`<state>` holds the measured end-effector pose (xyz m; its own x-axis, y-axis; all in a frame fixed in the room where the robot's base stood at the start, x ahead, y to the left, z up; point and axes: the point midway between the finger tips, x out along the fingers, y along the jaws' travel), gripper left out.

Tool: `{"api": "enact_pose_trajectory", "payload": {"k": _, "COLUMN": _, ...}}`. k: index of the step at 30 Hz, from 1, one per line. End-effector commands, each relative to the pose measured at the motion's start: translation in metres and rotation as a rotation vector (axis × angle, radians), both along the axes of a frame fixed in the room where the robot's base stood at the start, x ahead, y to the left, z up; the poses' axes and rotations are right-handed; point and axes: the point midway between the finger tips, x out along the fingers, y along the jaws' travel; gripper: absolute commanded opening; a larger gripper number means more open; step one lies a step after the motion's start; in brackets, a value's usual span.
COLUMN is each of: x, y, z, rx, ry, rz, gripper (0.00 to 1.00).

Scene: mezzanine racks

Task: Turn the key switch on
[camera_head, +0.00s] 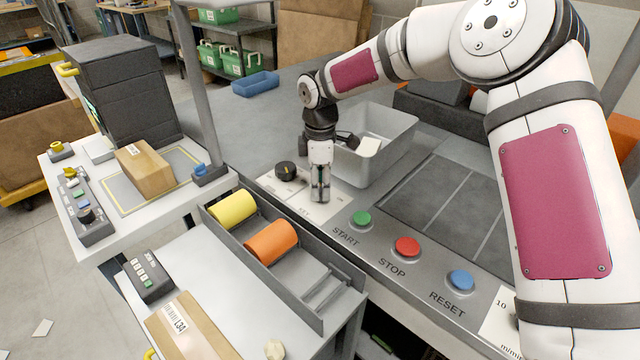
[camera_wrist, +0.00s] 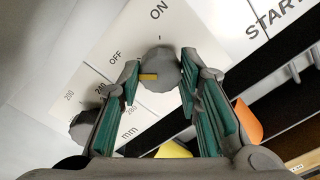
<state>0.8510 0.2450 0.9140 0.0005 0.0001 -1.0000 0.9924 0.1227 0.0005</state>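The key switch (camera_wrist: 160,66) shows in the wrist view as a round grey knob on a white plate. Its yellow mark points left, towards the side of the OFF label and away from ON, which is printed above the knob. My gripper (camera_wrist: 160,80) points down at the switch, with one green-padded finger on each side of it. The fingers look apart, with small gaps beside the knob; whether either touches it is hard to tell. In the head view my gripper (camera_head: 320,196) is low over the white plate and hides the switch.
A second dial (camera_head: 287,170) with an mm scale stands close left of my gripper. Green START (camera_head: 361,218), red STOP (camera_head: 407,247) and blue RESET (camera_head: 460,280) buttons line the panel towards the front right. A grey bin (camera_head: 385,165) stands close behind my gripper.

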Motion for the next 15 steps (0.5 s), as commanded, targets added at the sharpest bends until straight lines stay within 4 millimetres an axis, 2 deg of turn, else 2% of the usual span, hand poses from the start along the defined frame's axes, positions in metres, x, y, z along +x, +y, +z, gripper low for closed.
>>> {"api": "enact_pose_trajectory", "payload": {"k": 8, "x": -0.0002, "y": 0.0000, "z": -0.0002, "rx": 0.000, "ry": 0.001, "rz": -0.007, "gripper": 0.04}}
{"api": "enact_pose_trajectory", "payload": {"k": 15, "x": -0.0001, "y": 0.0004, "z": -0.0006, "rx": -0.001, "ry": 0.001, "rz": -0.083, "gripper": 0.04}}
